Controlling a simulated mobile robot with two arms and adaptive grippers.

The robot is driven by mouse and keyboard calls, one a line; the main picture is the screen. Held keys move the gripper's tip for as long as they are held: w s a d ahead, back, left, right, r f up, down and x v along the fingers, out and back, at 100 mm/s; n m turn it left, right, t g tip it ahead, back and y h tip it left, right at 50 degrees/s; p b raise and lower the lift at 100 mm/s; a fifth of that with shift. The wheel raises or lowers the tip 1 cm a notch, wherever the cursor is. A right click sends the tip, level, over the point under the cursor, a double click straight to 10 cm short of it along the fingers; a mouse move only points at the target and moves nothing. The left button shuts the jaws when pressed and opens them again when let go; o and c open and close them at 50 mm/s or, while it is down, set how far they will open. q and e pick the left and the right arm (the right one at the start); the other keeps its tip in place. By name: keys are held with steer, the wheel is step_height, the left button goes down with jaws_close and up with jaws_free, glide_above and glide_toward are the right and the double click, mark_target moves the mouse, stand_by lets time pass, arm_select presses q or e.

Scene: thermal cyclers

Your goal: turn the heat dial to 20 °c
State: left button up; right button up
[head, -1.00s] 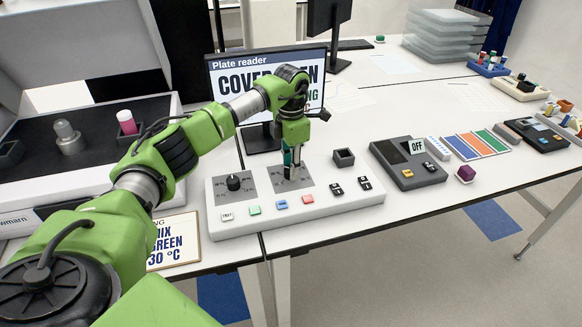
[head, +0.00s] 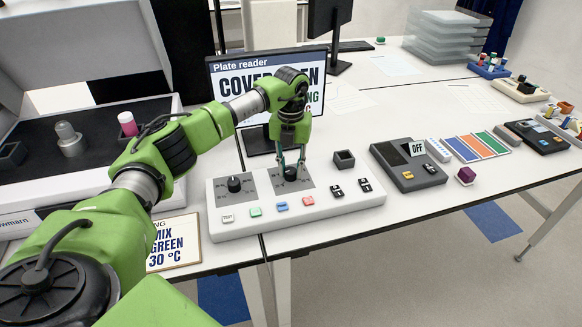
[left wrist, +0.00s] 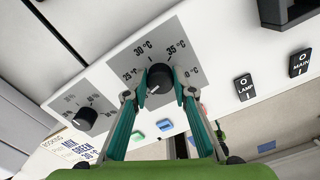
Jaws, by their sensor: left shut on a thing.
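The heat dial (head: 291,174) is a round black knob on a grey plate of the white control panel (head: 340,205). In the left wrist view the dial (left wrist: 158,78) has labels around it reading 25, 30 and 35 °C, with another partly hidden at the right. A pale mark on the knob seems to point to the lower left; a 20 °C label is not readable. My left gripper (head: 291,163) is over the dial from above, and its teal fingers (left wrist: 157,97) are shut on the knob's two sides. My right gripper is not in view.
A second black dial (head: 234,183) sits left on the same panel. Coloured buttons, such as a blue one (head: 282,206), line the front, with LAMP and MAIN switches (head: 365,184) at the right. A small dark holder (head: 344,158) and the plate reader screen (head: 225,85) stand behind.

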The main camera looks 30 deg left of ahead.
mark_target(290, 170)
arm_select(q)
steer(key=shift+a+r+n, duration=0.1)
steer(key=shift+n, duration=1.5)
steer(key=o, duration=1.1)
step_height(290, 170, up, 12)
